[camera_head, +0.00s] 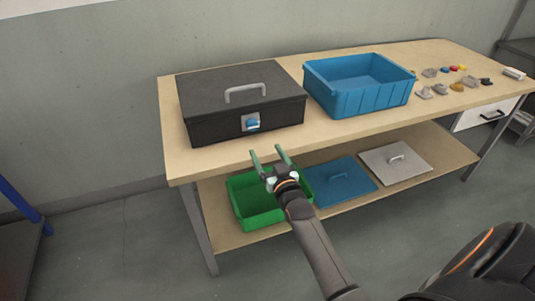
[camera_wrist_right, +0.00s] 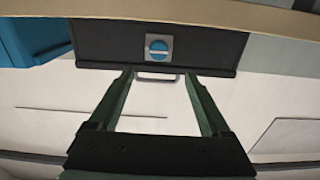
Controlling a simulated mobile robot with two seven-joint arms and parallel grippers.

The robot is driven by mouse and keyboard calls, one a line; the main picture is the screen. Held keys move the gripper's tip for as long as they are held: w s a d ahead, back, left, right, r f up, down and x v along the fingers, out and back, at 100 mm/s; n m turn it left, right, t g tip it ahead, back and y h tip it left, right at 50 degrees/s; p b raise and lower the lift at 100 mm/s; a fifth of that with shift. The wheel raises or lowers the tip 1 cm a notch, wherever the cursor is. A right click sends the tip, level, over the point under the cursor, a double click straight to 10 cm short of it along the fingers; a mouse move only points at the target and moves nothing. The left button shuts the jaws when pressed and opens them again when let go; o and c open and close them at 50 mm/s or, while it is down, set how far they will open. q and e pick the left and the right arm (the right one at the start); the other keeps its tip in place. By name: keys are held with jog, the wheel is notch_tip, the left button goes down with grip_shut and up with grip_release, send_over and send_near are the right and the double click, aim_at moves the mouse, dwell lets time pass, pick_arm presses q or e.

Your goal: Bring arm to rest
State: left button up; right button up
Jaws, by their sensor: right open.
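My right gripper (camera_head: 270,164) is open and empty. In the head view it shows just in front of the workbench's front edge, in line with the green bin below. In the right wrist view its two green fingers (camera_wrist_right: 160,80) stand apart and point toward the black box, with nothing between them. My left gripper is not in view.
The closed black box (camera_head: 215,128) with a grey handle and blue latch knob stands on the workbench (camera_head: 225,163), beside an open blue bin (camera_head: 365,101). Several small parts lie at the right. The lower shelf holds the green bin (camera_head: 246,221), a blue lid (camera_head: 350,187) and a grey lid (camera_head: 410,172).

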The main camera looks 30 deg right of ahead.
dwell(0.3)
jog(key=s+a+f+n+g+y+p, duration=0.1)
jog(key=s+a+f, duration=0.3)
jog(key=s, duration=0.5)
jog(key=s+a+f+n+g+y+p, duration=0.2)
jog(key=s+a+f+g+y+p, duration=0.1)
jog(key=s+a, duration=0.4)
jog(key=s+a+f+n+g+y+p, duration=0.1)
jog(key=s+a+f+g, duration=0.3)
jog(key=s, duration=0.8)
jog(key=shift+a+f+n+y+p, duration=0.3)
jog(key=shift+a+f+y+p, duration=0.3)
jog(key=shift+a+f+p, duration=0.35)
jog(key=shift+a+r, duration=0.1)
jog(key=shift+r, duration=0.05)
